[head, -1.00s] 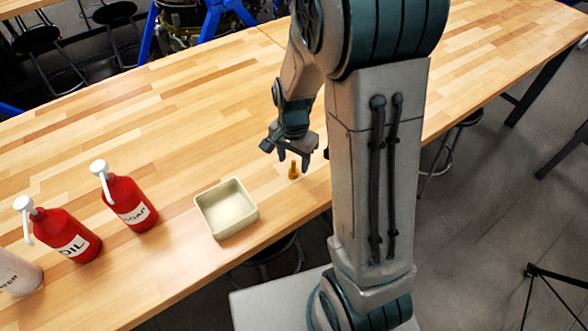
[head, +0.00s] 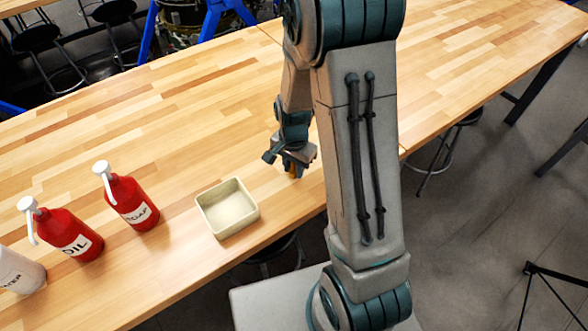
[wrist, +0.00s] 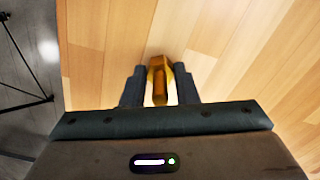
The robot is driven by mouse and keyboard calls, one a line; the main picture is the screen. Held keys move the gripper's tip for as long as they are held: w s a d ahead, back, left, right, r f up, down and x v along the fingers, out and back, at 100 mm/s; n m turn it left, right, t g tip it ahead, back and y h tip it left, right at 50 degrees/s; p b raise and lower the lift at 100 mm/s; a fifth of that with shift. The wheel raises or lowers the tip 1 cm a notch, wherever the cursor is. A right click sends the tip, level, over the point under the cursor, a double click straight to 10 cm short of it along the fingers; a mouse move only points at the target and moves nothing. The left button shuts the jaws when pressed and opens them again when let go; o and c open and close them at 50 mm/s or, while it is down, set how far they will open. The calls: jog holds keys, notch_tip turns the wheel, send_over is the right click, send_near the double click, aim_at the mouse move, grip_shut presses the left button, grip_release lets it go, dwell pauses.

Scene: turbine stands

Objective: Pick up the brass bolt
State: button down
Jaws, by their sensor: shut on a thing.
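The brass bolt (wrist: 159,82) is between the two dark fingers of my gripper (wrist: 160,90) in the wrist view, with a finger close on each side. In the head view my gripper (head: 293,171) is low at the tabletop, to the right of the beige tray, and shut on the bolt (head: 291,172). The fingers hide most of the bolt there. I cannot tell whether the bolt still touches the table.
An empty beige square tray (head: 228,208) stands on the wooden table (head: 180,120) near its front edge. Red soap (head: 132,203) and oil (head: 70,236) bottles and a white bottle (head: 18,272) stand to its left. The table behind the tray is clear.

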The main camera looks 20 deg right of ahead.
jog(key=shift+r, duration=0.15)
jog(key=shift+r, duration=0.45)
jog(key=r, duration=0.1)
jog(key=r+b, duration=0.1)
jog(key=r, duration=0.1)
jog(key=shift+s+d+r, duration=0.2)
jog(key=shift+s+d, duration=0.1)
jog(key=shift+d, duration=0.05)
jog(key=s+d+r+b, duration=0.2)
jog(key=s+d+r, duration=0.4)
jog(key=s+d, duration=0.1)
jog(key=shift+s+d+r, duration=0.2)
jog(key=shift+s+d, duration=0.05)
jog(key=shift+s, duration=0.15)
jog(key=c, duration=1.7)
grip_release()
grip_shut()
